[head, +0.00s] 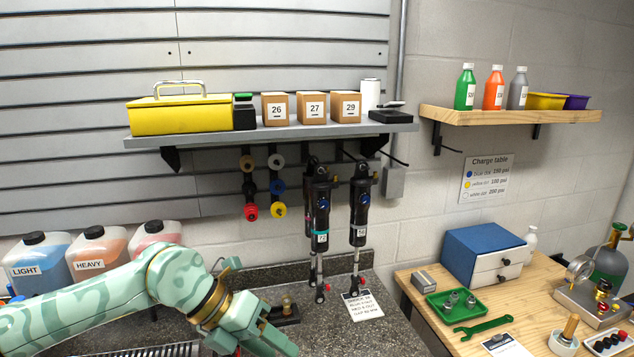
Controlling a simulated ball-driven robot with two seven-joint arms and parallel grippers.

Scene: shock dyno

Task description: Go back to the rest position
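My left arm comes in from the lower left, in pale green camouflage with a gold ring at the wrist. My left gripper (262,337) is low in the head view, over the dark speckled counter (345,338). Its fingertips are partly hidden by the hand and the frame's lower edge, so whether it is open or shut does not show. I see nothing clearly held in it. My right gripper and arm are not in view.
Two black shock absorbers (319,215) (360,212) hang below the grey shelf (400,127). Jugs (40,262) stand at the left behind my arm. A small dark fixture (285,312) is close beside my gripper. A wooden bench (413,308) with tools stands right.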

